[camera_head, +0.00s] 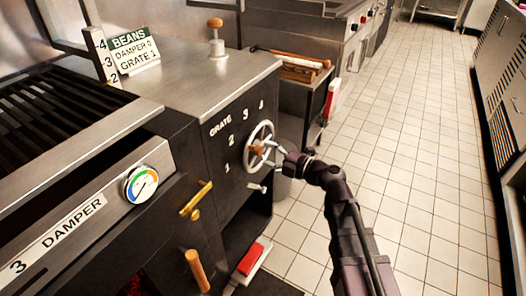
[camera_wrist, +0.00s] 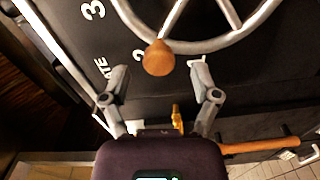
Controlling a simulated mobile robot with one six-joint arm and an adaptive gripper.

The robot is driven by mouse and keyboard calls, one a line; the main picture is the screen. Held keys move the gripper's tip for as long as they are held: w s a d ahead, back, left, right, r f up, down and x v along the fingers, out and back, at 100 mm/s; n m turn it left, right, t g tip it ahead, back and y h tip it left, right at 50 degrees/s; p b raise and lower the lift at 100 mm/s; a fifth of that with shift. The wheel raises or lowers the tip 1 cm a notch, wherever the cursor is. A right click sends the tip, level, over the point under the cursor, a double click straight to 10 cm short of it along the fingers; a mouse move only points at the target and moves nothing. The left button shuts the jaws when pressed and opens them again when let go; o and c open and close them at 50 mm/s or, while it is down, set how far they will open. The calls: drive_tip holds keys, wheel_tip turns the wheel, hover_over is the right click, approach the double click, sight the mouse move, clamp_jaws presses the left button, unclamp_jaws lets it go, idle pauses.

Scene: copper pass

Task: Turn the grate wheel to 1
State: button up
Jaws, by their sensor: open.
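The grate wheel (camera_head: 267,131) is a pale metal spoked handwheel on the dark front panel, beside the word GRATE and the numbers 1 to 4. Its round wooden knob (camera_head: 257,151) is on the left side of the rim, nearest the 2. In the wrist view the knob (camera_wrist: 158,58) shows large, with the wheel rim (camera_wrist: 225,40) curving behind it. My gripper (camera_head: 272,153) is open at the wheel. In the wrist view its fingertips (camera_wrist: 158,72) stand on either side of the knob, with gaps showing. Contact cannot be told.
A card (camera_head: 132,51) reads BEANS, with GRATE 1. A damper gauge (camera_head: 141,184), a brass handle (camera_head: 196,201) and a wooden handle (camera_head: 197,270) are left of the wheel. A wooden-knobbed weight (camera_head: 216,38) stands on top. The tiled floor (camera_head: 420,170) at right is clear.

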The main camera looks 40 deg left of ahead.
drive_tip(key=w+d, duration=0.2)
drive_tip(key=d, duration=0.6)
drive_tip(key=shift+d, duration=0.3)
drive_tip(key=c, duration=0.5)
drive_tip(key=shift+a+r+p, duration=0.1)
drive_tip(key=shift+r+p, duration=0.2)
drive_tip(key=shift+p, duration=0.1)
clamp_jaws()
drive_tip(key=w+a+r+m+g+h+p, duration=0.1)
drive_tip(key=r+m+h+p, duration=0.3)
drive_tip(key=m+p, duration=0.5)
drive_tip(key=w+a+r+m+g+h+p, duration=0.1)
drive_tip(key=w+a+r+m+h+p, duration=0.1)
drive_tip(key=w+r+m+h+p, duration=0.2)
drive_tip(key=shift+w+a+r+m+g+p, duration=0.25)
drive_tip(key=shift+r+m+p, duration=1.65)
drive_tip(key=shift+m+p, duration=1.85)
drive_tip(key=shift+s+n+p, duration=0.1)
drive_tip(key=shift+n+p, duration=0.4)
drive_tip(key=shift+n, duration=0.05)
